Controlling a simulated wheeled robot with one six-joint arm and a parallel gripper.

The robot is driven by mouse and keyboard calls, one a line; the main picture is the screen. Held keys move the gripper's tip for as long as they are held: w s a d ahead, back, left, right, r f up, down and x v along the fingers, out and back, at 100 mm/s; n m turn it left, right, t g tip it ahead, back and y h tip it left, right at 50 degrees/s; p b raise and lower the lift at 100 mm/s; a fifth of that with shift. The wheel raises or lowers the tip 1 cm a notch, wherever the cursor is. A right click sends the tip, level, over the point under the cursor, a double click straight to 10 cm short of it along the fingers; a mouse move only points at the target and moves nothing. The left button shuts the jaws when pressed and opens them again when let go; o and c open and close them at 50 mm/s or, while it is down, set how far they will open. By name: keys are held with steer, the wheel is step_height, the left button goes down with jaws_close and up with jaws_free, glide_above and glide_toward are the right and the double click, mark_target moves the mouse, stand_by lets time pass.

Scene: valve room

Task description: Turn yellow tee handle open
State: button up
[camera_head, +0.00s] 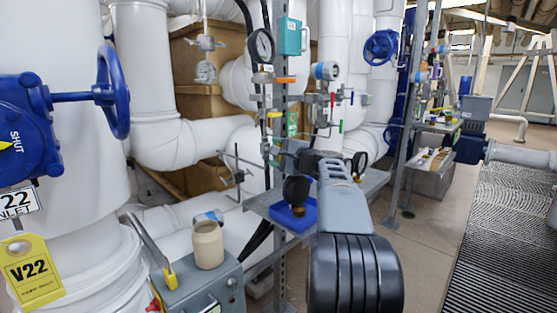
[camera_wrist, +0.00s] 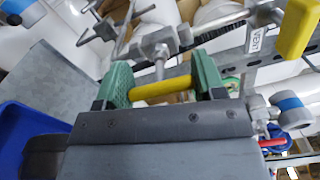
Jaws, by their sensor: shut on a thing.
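The yellow tee handle (camera_wrist: 165,89) shows in the wrist view as a short bar lying crosswise, its two ends between the green fingers of my gripper (camera_wrist: 163,78). My gripper is shut on it. A metal stem runs from the middle of the bar to a grey fitting just beyond. In the head view my gripper (camera_head: 277,151) is at the small-bore piping on the upright post, and the tee handle there is too small and covered to make out clearly.
A "VENT" label (camera_wrist: 257,39) and another yellow part (camera_wrist: 297,28) are close by, upper right. A blue tray (camera_head: 293,214) sits on the shelf below my wrist. A round gauge (camera_head: 262,46) and an orange handle (camera_head: 284,80) are above. Walkway floor lies right.

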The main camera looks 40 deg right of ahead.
steer(key=shift+n, duration=0.3)
stand_by(0.4)
steer(key=o, duration=0.9)
steer(key=s, duration=0.4)
steer(key=s+d+p, duration=0.1)
steer(key=s, duration=0.4)
steer(key=s+d, duration=0.1)
steer(key=s, duration=0.3)
steer(key=shift+s+d, duration=0.25)
steer(key=shift+s, duration=0.05)
